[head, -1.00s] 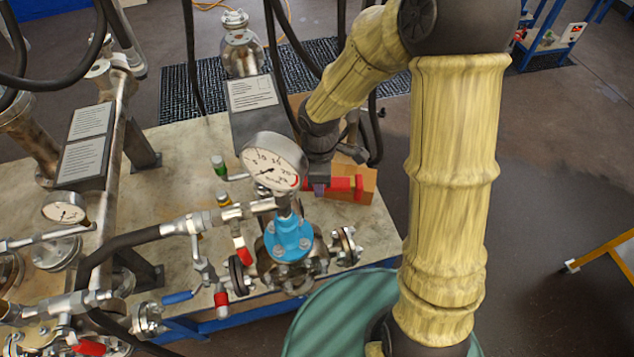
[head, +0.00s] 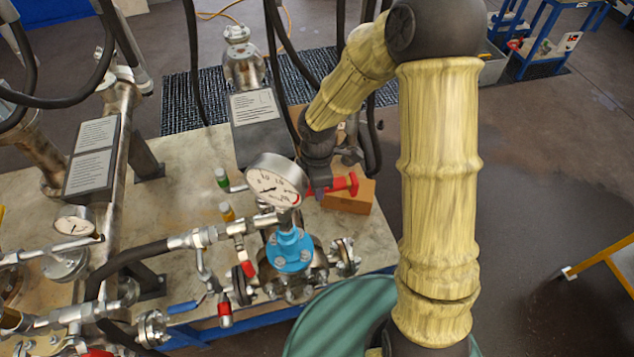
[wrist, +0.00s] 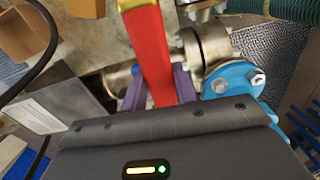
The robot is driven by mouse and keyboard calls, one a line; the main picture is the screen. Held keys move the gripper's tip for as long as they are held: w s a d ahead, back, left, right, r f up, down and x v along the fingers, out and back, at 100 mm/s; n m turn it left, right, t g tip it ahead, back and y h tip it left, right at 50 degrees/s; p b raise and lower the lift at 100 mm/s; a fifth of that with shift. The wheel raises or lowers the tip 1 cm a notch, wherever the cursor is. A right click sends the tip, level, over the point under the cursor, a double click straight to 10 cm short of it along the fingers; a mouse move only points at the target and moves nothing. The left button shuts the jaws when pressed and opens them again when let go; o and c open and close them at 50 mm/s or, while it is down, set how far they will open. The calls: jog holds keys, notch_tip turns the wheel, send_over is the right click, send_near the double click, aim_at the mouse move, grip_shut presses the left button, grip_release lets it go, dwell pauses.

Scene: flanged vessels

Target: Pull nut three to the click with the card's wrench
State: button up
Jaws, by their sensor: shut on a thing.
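My gripper (head: 319,190) is shut on a red-handled tool (head: 344,185), likely a wrench, behind the gauge in the head view. In the wrist view the red handle (wrist: 152,50) runs up from between the purple fingers, and a metal part shows at its top edge. The tool's working end is not clearly visible. A blue flange (head: 291,250) with bolt heads or nuts sits under the gauge, nearer the camera than my gripper. The flange (wrist: 232,78) is right of the fingers in the wrist view, apart from the tool. I cannot read nut numbers. A text card (head: 254,104) lies on a grey stand; its print is unreadable.
A dial gauge (head: 275,181) stands above the blue flange, close to my gripper. A cardboard box (head: 349,197) is beside the tool. Pipes, valves and black hoses crowd the left. A green drum (head: 335,318) stands at the front. Bare tabletop (head: 190,160) shows behind the pipes.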

jog(key=shift+r+p, duration=2.05)
jog(key=shift+r, duration=0.4)
jog(key=shift+w, duration=0.15)
